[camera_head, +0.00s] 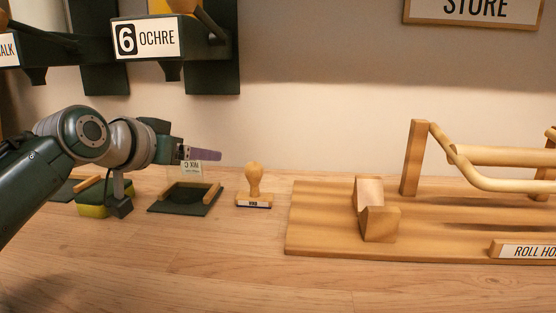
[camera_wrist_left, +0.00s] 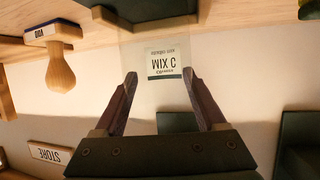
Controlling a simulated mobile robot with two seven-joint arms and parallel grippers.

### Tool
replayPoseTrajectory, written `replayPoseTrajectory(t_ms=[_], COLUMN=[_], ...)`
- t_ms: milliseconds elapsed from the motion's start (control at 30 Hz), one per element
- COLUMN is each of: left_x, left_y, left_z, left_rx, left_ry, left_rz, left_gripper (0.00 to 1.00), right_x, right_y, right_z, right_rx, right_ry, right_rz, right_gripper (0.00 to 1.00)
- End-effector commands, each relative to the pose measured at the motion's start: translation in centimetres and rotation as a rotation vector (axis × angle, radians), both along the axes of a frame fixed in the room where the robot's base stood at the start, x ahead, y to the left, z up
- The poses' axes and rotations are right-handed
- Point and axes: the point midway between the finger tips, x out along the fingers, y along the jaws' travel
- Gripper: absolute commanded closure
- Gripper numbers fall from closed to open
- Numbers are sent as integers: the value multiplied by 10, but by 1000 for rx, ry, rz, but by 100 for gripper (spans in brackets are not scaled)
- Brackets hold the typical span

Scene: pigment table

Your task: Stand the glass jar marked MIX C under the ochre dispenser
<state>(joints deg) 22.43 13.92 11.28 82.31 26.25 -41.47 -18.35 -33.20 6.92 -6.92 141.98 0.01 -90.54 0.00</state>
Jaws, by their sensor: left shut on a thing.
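The clear glass jar marked MIX C (camera_head: 191,169) is at the dark pad (camera_head: 181,209) with wooden side rails, below the ochre dispenser (camera_head: 145,38). My left gripper (camera_head: 190,155) reaches in from the left and is shut on the jar's upper part. In the left wrist view the jar's label (camera_wrist_left: 163,62) shows between the fingers (camera_wrist_left: 159,76), and the jar's base end meets the dark pad (camera_wrist_left: 140,10). The clear glass is faint, so I cannot tell whether its base touches the pad. The dispenser's nozzle (camera_head: 172,72) is above. My right gripper is not in view.
A wooden stamp (camera_head: 254,188) stands just right of the pad. A yellow and green sponge (camera_head: 92,203) lies to the left, under my arm. A wooden roll holder board (camera_head: 320,225) fills the right. The front of the table is clear.

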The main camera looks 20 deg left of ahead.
Motion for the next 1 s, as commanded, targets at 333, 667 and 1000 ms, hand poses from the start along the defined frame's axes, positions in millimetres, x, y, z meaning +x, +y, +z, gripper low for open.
replayPoseTrajectory(t_ms=[333,667,1000], left_x=[0,0,-14], left_y=[1,0,1], left_z=[-1,-1,9], left_rx=[0,0,2], left_ry=[-1,0,-1], left_rz=[1,1,1], left_gripper=[24,0,0], right_x=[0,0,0], right_y=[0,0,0], right_z=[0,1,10], right_rx=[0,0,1], right_ry=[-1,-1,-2], right_rz=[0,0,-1], right_gripper=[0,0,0])
